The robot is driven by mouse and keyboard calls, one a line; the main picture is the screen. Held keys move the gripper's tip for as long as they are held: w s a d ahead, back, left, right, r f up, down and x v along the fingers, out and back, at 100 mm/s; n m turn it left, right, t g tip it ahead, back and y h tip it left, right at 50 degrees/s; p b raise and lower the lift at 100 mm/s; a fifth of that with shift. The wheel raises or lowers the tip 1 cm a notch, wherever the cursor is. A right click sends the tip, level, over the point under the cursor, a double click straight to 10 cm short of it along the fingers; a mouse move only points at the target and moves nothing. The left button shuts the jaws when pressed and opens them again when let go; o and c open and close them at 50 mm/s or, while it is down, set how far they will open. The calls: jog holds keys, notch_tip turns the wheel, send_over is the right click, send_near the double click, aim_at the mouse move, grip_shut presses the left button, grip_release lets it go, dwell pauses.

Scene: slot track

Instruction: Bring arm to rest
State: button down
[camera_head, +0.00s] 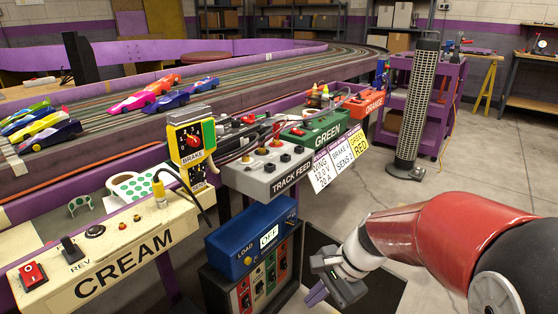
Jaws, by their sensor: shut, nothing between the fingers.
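My arm, red, white and black, comes in from the right edge. My gripper (318,297) is at its end, low in the picture, pointing down and to the left. It is shut and holds nothing. It is in front of a dark floor patch, to the right of the blue load box (250,240) and apart from it as far as this view shows. The fingertips are small and near the bottom edge.
A cream control panel (105,250) is at the left front. A track feed box (265,170), a green box (318,132) and an orange box (365,102) line the track's edge. Slot cars (40,128) sit on the track. A tower heater (414,110) stands behind my arm. Floor at right is clear.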

jog(key=s+d+r+n+t+h+p, duration=0.2)
jog(key=s+d+r+n+t+h, duration=0.3)
jog(key=s+r+n, duration=0.6)
jog(key=d+r+h, duration=0.1)
jog(key=d+r, duration=0.1)
jog(key=shift+s+d, duration=0.25)
jog(key=shift+d, duration=0.15)
jog(key=shift+a, duration=0.1)
